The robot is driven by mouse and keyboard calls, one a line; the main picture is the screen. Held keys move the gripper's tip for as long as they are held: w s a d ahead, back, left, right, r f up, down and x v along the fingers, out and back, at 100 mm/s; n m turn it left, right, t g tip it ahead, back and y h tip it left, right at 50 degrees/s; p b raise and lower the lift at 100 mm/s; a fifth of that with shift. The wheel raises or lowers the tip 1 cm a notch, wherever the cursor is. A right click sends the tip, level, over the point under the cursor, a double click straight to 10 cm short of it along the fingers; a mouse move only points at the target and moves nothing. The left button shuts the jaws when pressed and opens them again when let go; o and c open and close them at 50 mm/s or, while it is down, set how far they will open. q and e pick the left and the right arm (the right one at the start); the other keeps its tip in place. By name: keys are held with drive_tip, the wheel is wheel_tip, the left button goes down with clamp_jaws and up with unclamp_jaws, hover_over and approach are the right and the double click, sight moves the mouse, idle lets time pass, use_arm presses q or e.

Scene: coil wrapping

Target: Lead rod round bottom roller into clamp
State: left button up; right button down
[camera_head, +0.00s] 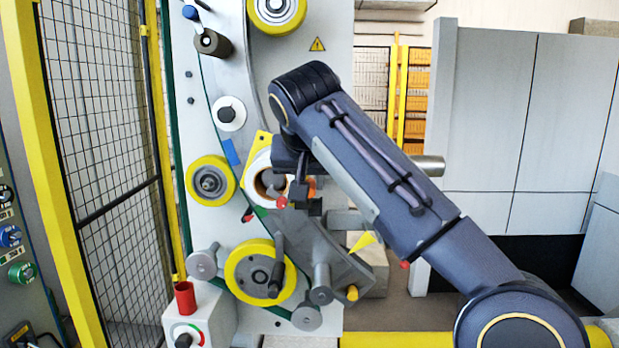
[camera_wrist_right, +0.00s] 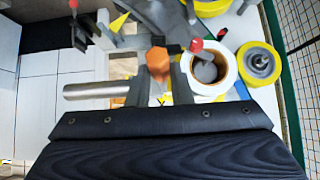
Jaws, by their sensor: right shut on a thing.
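My right gripper (camera_head: 300,195) is in front of the machine's grey panel, above and right of the yellow-rimmed bottom roller (camera_head: 260,262). In the right wrist view its fingers (camera_wrist_right: 160,78) are shut on an orange piece (camera_wrist_right: 157,58). A bare metal rod (camera_wrist_right: 95,90) lies level beside this piece; its end (camera_head: 430,165) shows right of my forearm in the head view. The join between rod and orange piece is hidden. I cannot tell which part is the clamp; a dark grey bracket (camera_head: 335,262) with round pins sits right of the bottom roller. My left gripper is not in view.
A white reel (camera_head: 257,172) is just behind my right gripper, with red-knobbed parts close by. Another yellow roller (camera_head: 210,181) is to its left. A mesh fence (camera_head: 105,130) closes the left side.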

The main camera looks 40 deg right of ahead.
drive_tip(key=w+d+r+x, duration=0.1)
drive_tip(key=r+x, duration=0.1)
drive_tip(key=x, duration=1.3)
drive_tip(key=shift+d, duration=0.35)
idle(0.5)
drive_tip(key=shift+r+p, duration=0.25)
drive_tip(key=shift+p, duration=0.2)
drive_tip(key=shift+d, duration=0.1)
idle(0.3)
drive_tip(key=s+d, duration=0.2)
drive_tip(key=shift+s+d, duration=0.2)
drive_tip(key=shift+d, duration=0.15)
idle(0.5)
drive_tip(key=shift+f, duration=0.1)
